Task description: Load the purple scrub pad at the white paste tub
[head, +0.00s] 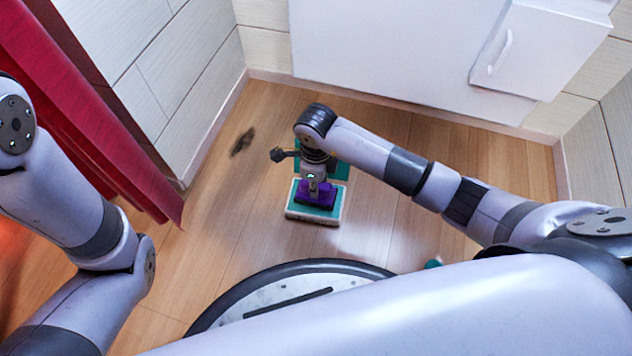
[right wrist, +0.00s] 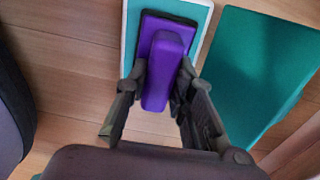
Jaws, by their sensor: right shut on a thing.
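My right gripper (head: 315,181) points down and is shut on the handle of the purple scrub pad (head: 316,197). In the right wrist view, the fingers grip both sides of the purple handle (right wrist: 165,70), with the pad's dark edge beyond. The white paste tub (head: 312,219) is low and rectangular, with a teal inside, and stands on the floor. The pad is over the tub's teal surface; I cannot tell whether it touches. The white rim also shows in the right wrist view (right wrist: 127,40). My left arm is at the left; its gripper is out of view.
A teal block (right wrist: 262,75) lies beside the tub, partly behind my right gripper in the head view. A dark smudge (head: 243,141) marks the wooden floor to the left. A red curtain (head: 95,120) hangs at left. White furniture (head: 400,50) stands at the back wall.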

